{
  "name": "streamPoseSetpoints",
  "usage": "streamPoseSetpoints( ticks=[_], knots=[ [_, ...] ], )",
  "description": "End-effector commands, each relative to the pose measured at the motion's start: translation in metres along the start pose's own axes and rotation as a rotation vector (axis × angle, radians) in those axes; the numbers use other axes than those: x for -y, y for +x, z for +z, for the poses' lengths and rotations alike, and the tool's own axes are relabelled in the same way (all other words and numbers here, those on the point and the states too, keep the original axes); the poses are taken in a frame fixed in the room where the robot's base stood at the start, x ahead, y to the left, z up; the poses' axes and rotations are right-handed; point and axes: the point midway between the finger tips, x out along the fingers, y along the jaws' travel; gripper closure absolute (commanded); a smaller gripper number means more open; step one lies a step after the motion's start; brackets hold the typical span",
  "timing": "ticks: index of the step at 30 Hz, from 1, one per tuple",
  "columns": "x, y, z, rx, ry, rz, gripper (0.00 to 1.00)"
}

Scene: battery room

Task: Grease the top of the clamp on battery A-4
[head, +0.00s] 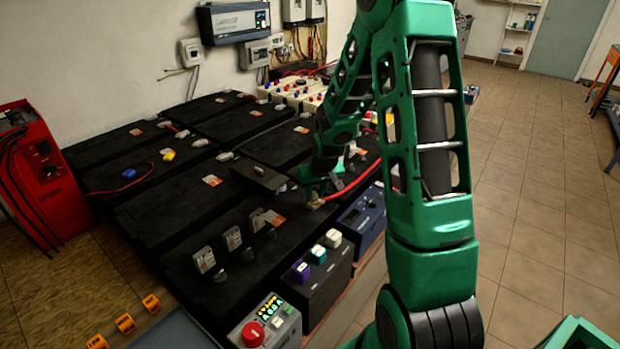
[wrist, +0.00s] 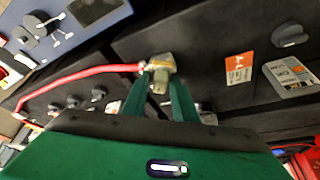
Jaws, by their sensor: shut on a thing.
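My gripper (head: 313,194) is low over the black batteries in the head view. It is shut on a brass-coloured cable clamp (head: 317,204), which also shows between the green fingertips in the wrist view (wrist: 161,66). A red cable (wrist: 95,72) runs from this clamp to the left in the wrist view. A black battery (wrist: 205,50) with an orange-and-white label (wrist: 238,67) lies beyond the fingers. I cannot read which battery is A-4. I cannot make out grease on the clamp. Whether the clamp sits on a post is hidden.
A black holder (head: 325,285) with purple, teal and white blocks stands at the front, beside a blue meter box (head: 362,218). Upright cards (head: 232,238) stand on the near battery. A red charger (head: 42,175) is at left. Tiled floor (head: 535,210) is clear at right.

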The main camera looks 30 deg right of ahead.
Motion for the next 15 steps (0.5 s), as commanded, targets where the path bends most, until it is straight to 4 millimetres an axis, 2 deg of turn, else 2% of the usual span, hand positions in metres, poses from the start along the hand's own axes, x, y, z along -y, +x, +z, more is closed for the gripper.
streamPoseSetpoints(
  ticks=[6, 8, 10, 15],
  knots=[
    [0.017, -0.002, 0.005, -0.001, 0.001, -0.001, 0.95],
    [0.016, -0.006, 0.002, -0.002, 0.002, 0.0, 0.95],
    [0.014, -0.021, -0.004, -0.005, 0.004, 0.002, 0.95],
    [0.01, -0.034, -0.008, -0.002, 0.008, 0.003, 0.95]
  ],
)
